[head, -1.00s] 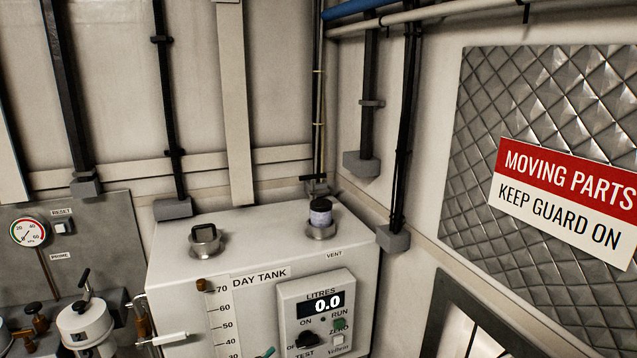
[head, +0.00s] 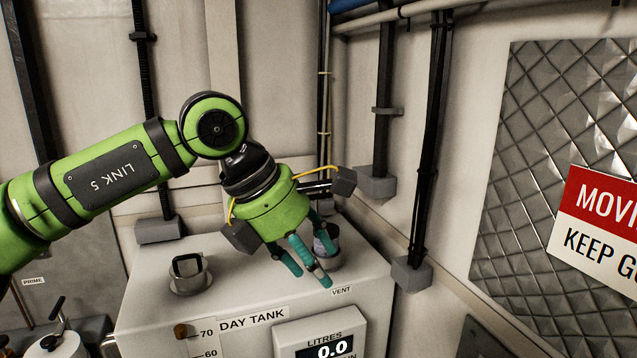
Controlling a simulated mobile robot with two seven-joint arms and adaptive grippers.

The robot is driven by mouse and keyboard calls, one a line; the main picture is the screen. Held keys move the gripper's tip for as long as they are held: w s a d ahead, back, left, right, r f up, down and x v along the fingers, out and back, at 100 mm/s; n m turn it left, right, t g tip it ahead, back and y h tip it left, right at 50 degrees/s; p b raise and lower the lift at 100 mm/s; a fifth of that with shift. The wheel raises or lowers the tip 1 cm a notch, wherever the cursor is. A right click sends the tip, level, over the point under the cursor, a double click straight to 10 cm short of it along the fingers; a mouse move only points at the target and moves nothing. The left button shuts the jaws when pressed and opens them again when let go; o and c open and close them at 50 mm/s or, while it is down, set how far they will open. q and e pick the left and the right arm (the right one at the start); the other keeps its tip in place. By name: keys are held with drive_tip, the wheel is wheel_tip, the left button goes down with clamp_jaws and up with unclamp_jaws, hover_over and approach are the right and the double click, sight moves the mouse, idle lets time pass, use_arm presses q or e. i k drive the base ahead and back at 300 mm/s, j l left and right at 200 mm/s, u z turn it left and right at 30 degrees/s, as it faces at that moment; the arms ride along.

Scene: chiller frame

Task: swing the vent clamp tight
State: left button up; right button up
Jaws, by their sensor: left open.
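The vent (head: 325,243) is a short capped fitting with a metal collar on top of the white day tank (head: 150,307), above the VENT label. My left gripper (head: 308,270), green with teal fingers, comes in from the left and hangs over the tank top at the vent. Its fingers are open and partly cover the vent. I cannot tell whether a finger touches it. The clamp handle cannot be made out clearly behind the gripper. My right gripper is not in view.
A second metal filler fitting (head: 188,274) stands on the tank top to the left. A display panel (head: 318,340) reading 0.0 is on the tank front. Dark vertical pipes (head: 432,130) run down the wall at right. A quilted metal panel (head: 545,150) carries a warning sign.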

sight(317, 198)
drive_tip(key=i+l, duration=0.15)
drive_tip(key=i, duration=0.85)
